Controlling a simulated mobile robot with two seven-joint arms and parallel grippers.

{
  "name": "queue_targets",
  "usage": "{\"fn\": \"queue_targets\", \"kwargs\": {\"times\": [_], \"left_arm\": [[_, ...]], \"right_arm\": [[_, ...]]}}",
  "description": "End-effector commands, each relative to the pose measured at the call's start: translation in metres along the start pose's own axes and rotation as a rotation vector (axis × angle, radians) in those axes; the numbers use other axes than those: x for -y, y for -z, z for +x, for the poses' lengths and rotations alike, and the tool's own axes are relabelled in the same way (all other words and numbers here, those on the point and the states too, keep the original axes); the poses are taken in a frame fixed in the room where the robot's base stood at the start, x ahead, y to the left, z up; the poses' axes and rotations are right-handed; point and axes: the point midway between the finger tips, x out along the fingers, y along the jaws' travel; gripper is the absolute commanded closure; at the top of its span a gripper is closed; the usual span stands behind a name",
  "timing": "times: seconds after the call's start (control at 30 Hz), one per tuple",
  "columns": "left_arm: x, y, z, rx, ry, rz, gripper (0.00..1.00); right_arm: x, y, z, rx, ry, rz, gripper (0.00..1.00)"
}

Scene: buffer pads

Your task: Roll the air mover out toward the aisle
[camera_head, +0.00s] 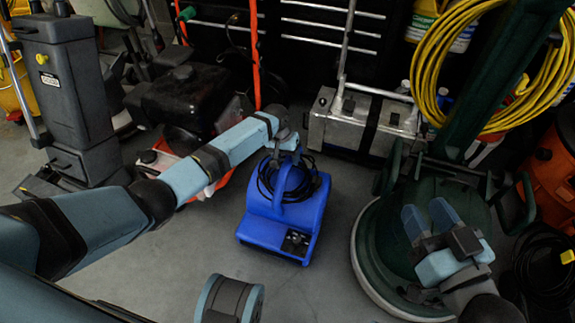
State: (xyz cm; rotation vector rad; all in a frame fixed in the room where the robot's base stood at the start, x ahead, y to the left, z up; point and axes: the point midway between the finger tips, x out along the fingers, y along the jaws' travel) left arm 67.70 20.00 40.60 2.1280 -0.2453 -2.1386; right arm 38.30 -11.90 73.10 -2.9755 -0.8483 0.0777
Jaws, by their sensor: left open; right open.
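The air mover (258,231) is a blue boxy unit with a carry handle on top and a dark control panel at its front right. It stands upright on the grey floor in the middle of the view, with a black cord coiled around its upper part. My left gripper (284,153) is over the top of the air mover at its handle, pointing down, with its jaws open. Whether it touches the handle cannot be told. My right gripper (429,214) is open and empty in front of the green floor machine, to the right of the air mover.
The round green floor machine (367,262) stands close on the right, with a yellow cord (429,65) above it. A silver metal case (350,128) is behind. A red and black machine (185,98) and a grey upright machine (62,90) stand left.

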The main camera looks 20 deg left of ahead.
Motion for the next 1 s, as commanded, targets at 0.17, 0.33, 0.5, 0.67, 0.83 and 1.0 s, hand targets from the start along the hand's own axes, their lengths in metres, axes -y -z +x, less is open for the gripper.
{"fn": "queue_targets", "kwargs": {"times": [0.17, 0.33, 0.5, 0.67, 0.83, 1.0], "left_arm": [[0.000, 0.001, 0.016, -0.002, 0.000, 0.001, 0.42], [0.000, 0.001, 0.018, -0.002, 0.000, 0.001, 0.42], [0.000, 0.000, 0.018, -0.001, 0.000, 0.001, 0.44], [0.000, 0.000, 0.018, -0.001, 0.000, 0.001, 0.81], [0.000, 0.000, 0.018, -0.001, 0.000, 0.001, 1.00], [0.000, -0.005, 0.016, 0.002, 0.000, 0.000, 1.00]], "right_arm": [[-0.005, 0.000, 0.002, -0.027, -0.002, -0.054, 0.57], [-0.006, 0.003, 0.003, -0.037, -0.003, -0.065, 0.57], [-0.005, 0.003, 0.003, -0.037, -0.003, -0.065, 0.57], [-0.005, 0.003, 0.003, -0.037, -0.003, -0.065, 0.57], [-0.005, 0.003, 0.003, -0.037, -0.003, -0.065, 0.57], [-0.004, 0.009, 0.002, -0.030, 0.001, -0.052, 0.57]]}}
